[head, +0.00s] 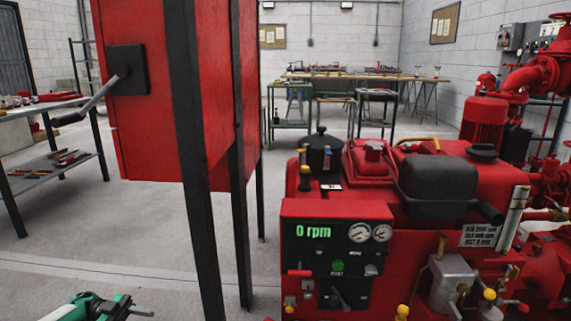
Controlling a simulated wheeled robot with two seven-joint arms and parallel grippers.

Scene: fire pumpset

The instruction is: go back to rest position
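The red pumpset (400,215) fills the right half of the head view. Its front panel (338,250) reads "0 rpm" and carries two round gauges, a green button and a lever. My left gripper (136,306), green, white and black, shows only at the bottom left edge, low over the floor. It touches nothing that I can see. Its fingers are too small and cut off to tell whether they are open. My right gripper is outside the view.
A red cabinet (170,95) on black legs stands left of centre, with a lever handle on its side. A table (75,107) with tools is at the far left. Workbenches (370,77) stand at the back wall. The floor (100,250) at left is clear.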

